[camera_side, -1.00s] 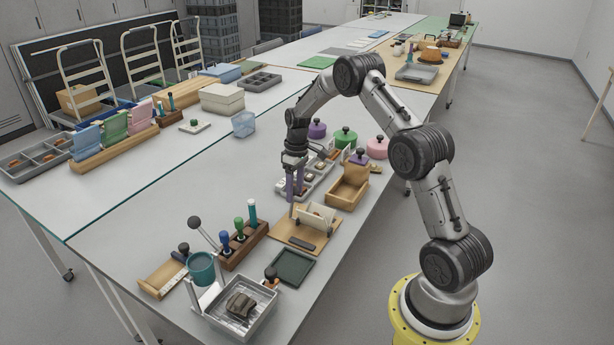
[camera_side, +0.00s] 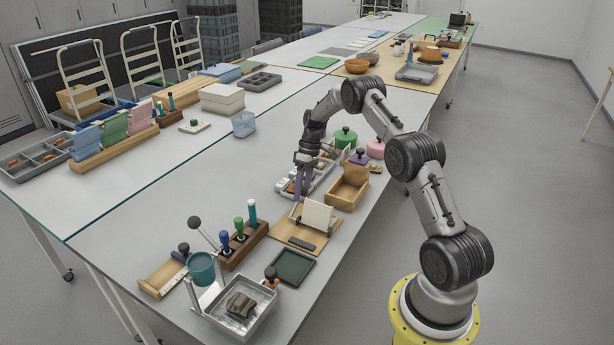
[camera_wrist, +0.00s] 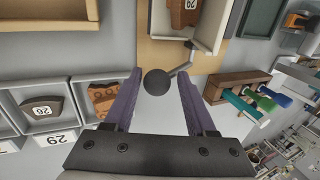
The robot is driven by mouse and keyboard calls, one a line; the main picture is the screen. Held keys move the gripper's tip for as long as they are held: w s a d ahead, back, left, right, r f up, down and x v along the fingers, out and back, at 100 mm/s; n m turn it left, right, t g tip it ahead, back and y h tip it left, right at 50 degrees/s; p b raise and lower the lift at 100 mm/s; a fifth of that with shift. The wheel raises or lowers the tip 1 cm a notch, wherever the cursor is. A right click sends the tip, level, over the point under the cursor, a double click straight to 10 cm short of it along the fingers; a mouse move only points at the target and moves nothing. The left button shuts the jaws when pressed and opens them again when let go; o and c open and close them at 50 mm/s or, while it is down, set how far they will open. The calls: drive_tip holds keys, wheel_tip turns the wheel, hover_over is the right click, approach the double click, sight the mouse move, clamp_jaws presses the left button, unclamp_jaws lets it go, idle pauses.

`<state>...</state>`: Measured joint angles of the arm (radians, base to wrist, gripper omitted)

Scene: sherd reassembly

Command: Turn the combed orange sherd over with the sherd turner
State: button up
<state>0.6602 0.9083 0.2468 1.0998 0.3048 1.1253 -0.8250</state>
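The sherd turner (camera_side: 291,233) is a wooden base with pale plates; one plate (camera_side: 317,216) stands steeply in the side view. In the wrist view, a brown-orange sherd (camera_wrist: 185,14) with a white number label lies in the turner's pale trough. Its combing cannot be made out, and the plate hides it in the side view. The turner's lever ends in a black ball knob (camera_wrist: 157,81). My gripper (camera_wrist: 159,78) is open, its purple fingers on either side of the knob with visible gaps. My gripper (camera_side: 302,199) is low beside the turner in the side view.
A compartment tray (camera_wrist: 75,88) beside the turner holds a dark labelled sherd (camera_wrist: 42,109) and a patterned orange sherd (camera_wrist: 104,98). A wooden box (camera_side: 347,188) stands behind the turner. A dark green tray (camera_side: 292,267) and a tool rack (camera_side: 243,247) stand in front.

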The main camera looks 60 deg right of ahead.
drive_tip(key=shift+d+f+y, duration=0.4)
drive_tip(key=shift+f, duration=0.3)
drive_tip(key=shift+d, duration=0.1)
drive_tip(key=shift+v, duration=2.7)
drive_tip(key=shift+r, duration=0.1)
